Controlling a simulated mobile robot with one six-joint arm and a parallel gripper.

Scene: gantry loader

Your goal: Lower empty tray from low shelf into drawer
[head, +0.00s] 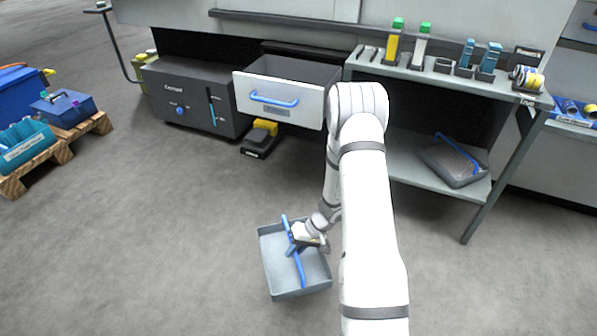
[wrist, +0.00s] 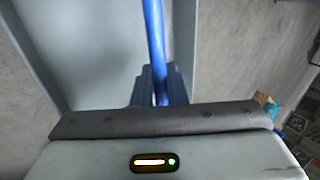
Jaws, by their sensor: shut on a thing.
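A grey tray (head: 277,268) with a blue bar handle (head: 300,268) is in front of me in the head view. It looks empty where its inside shows. My gripper (head: 297,246) is shut on the blue handle near its middle. The wrist view shows the fingers (wrist: 160,92) around the handle and the tray's bare inside (wrist: 95,60). I cannot tell how high the tray is above the floor. The drawer (head: 279,98), with a white front and blue handle, is pulled open behind the tray, and its inside is partly visible.
A second grey tray (head: 462,178) with grey contents sits on the low shelf (head: 412,168) of the bench at right. A dark cabinet (head: 190,98) stands left of the drawer. A yellow and black pedal (head: 262,136) is below it. Pallet bins (head: 25,145) are far left. Open floor surrounds the held tray.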

